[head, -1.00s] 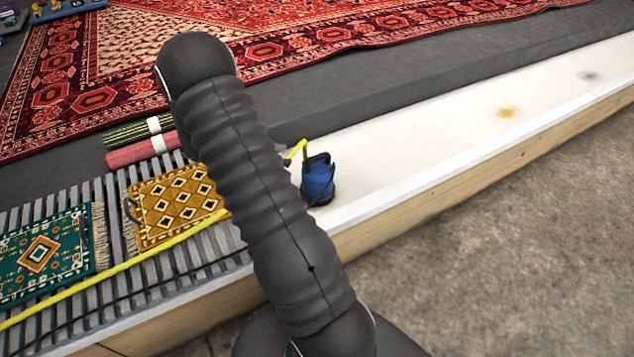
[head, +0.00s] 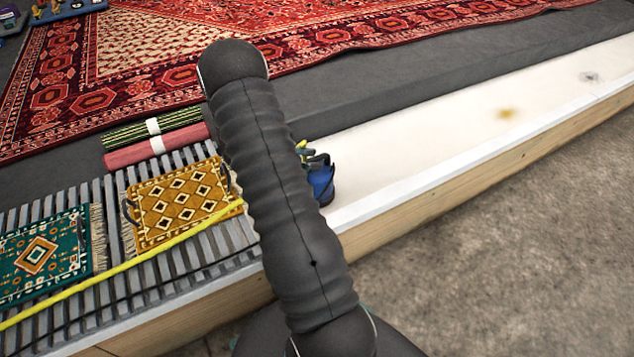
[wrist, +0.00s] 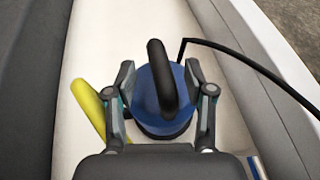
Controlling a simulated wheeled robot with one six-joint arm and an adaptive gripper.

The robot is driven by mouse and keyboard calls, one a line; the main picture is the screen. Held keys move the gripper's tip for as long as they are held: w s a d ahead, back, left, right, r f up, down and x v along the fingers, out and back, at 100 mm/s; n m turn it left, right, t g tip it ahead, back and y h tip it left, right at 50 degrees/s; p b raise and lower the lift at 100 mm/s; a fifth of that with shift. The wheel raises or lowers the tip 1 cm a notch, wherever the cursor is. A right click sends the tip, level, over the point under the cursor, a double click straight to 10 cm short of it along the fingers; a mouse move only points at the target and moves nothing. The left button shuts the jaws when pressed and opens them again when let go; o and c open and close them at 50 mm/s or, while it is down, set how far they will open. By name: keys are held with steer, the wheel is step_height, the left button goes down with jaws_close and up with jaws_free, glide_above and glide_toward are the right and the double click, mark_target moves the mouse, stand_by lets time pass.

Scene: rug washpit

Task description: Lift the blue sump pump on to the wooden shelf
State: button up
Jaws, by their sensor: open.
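The blue sump pump (head: 321,182) stands in the white channel, partly hidden behind my arm in the head view. In the wrist view the pump (wrist: 150,95) has a round blue body and a black arched handle. My gripper (wrist: 159,76) is open, with one finger on each side of the pump body. The fingers look very close to its sides; whether they touch is unclear. I cannot make out a separate wooden shelf in these views.
A yellow hose (head: 130,262) runs over the grey slats and also shows beside the left finger (wrist: 88,108). A black cable (wrist: 245,60) leaves the pump to the right. A mustard mat (head: 180,205) and a teal mat (head: 40,252) lie on the slats. The channel's right part is clear.

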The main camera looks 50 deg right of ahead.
mark_target(322, 159)
steer(key=x, duration=0.4)
steer(key=shift+w+d+f, duration=0.15)
steer(key=shift+w, duration=0.05)
jaws_close()
